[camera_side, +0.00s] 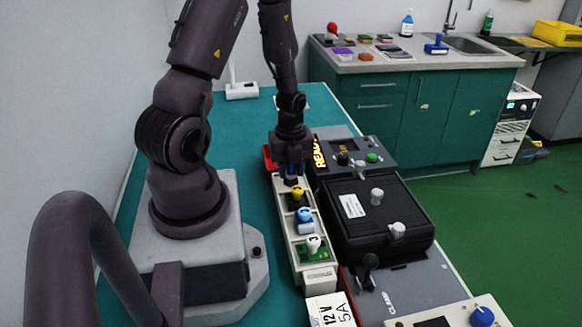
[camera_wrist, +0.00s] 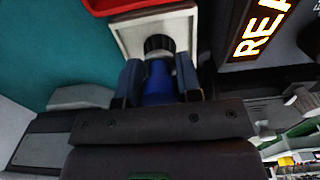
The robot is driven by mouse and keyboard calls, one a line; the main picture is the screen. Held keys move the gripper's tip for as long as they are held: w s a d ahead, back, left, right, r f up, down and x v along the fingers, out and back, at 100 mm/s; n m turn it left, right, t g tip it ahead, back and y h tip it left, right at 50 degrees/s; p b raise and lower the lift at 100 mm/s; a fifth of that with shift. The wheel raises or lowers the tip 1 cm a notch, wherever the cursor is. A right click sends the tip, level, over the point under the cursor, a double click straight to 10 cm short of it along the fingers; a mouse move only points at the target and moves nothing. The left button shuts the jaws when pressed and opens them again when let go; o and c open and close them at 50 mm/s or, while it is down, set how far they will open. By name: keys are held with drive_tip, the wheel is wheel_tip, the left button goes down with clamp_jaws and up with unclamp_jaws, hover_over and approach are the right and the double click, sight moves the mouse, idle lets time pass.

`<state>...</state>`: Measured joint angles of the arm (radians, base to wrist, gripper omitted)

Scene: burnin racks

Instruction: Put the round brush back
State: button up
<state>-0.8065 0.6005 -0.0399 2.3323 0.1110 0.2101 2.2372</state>
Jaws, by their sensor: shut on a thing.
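My gripper (camera_side: 291,170) points down over the far end of a long cream rack (camera_side: 283,224). In the wrist view my gripper (camera_wrist: 159,82) is shut on a blue-handled thing (camera_wrist: 158,86) with a round black end (camera_wrist: 159,44), which looks like the round brush. The black end is at the far pale compartment (camera_wrist: 125,37) of the rack. I cannot tell whether it rests on the floor there or hangs just above it. In the side view the fingers hide most of the brush.
The rack's other compartments hold pieces with a yellow knob (camera_side: 297,191), a blue knob (camera_side: 305,214) and a white knob (camera_side: 314,242). A red bin (camera_side: 267,157) lies beyond the rack. A black lidded box (camera_side: 376,215) and a lit READY display (camera_side: 319,153) stand close on the right.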

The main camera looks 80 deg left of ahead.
drive_tip(key=o, duration=1)
drive_tip(key=shift+f, duration=0.1)
wheel_tip(320, 180, up, 11)
drive_tip(key=shift+r, duration=0.1)
drive_tip(key=shift+w+d+r, duration=0.1)
drive_tip(key=shift+r, duration=0.5)
drive_tip(key=d+r+n+t, duration=0.5)
drive_tip(key=d+r+n, duration=1.1)
drive_tip(key=d+n, duration=0.2)
drive_tip(key=shift+s+d+r+t, duration=0.3)
drive_tip(key=shift+s+d, duration=0.1)
drive_tip(key=shift+d, duration=0.3)
